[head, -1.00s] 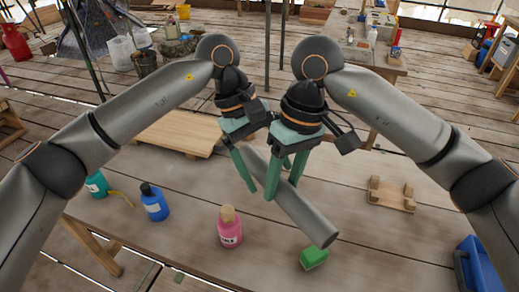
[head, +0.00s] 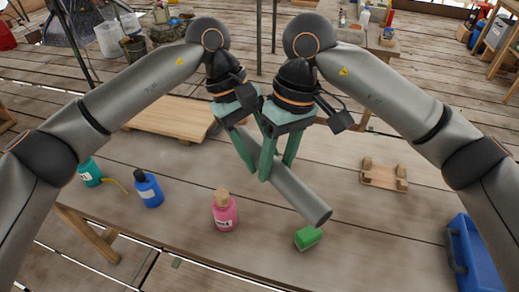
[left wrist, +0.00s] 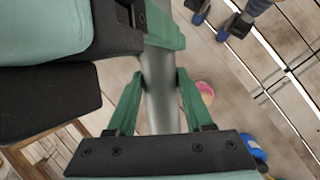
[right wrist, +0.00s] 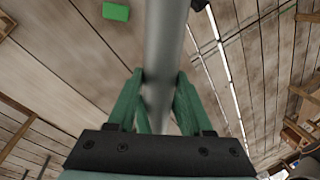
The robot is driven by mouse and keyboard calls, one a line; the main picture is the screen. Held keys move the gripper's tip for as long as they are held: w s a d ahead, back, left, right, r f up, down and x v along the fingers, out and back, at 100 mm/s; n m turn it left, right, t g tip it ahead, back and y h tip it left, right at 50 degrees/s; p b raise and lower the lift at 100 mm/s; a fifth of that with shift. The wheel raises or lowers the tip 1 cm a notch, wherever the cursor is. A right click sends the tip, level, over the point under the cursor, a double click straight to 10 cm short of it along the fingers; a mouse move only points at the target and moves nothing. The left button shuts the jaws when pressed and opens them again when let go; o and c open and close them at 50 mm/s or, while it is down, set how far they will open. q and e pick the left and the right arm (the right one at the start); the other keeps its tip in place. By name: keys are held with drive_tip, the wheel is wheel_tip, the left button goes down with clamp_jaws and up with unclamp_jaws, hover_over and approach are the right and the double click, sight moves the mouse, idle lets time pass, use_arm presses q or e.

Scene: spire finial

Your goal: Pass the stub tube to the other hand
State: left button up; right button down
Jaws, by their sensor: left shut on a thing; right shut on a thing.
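The stub tube (head: 298,195) is a plain grey cylinder held in the air above the bench, slanting down toward the lower right in the head view. My right gripper (head: 276,172) is shut on it near its middle. My left gripper (head: 250,166) is shut on it close beside the right one, nearer its upper left end. The tube runs between the left fingers in the left wrist view (left wrist: 160,90) and between the right fingers in the right wrist view (right wrist: 160,85). The tube's far upper end is hidden behind the grippers.
On the bench are a pink bottle (head: 224,212), a green block (head: 308,238) beneath the tube's lower end, a blue bottle (head: 149,189) and a teal bottle (head: 90,173). A wooden cradle (head: 384,174) and a blue bin (head: 468,255) are at right. A wooden board (head: 170,118) lies behind.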

drive_tip(key=shift+s+a, duration=0.2)
drive_tip(key=shift+a, duration=0.05)
drive_tip(key=shift+c, duration=1.1)
unclamp_jaws()
drive_tip(key=shift+w+d, duration=0.1)
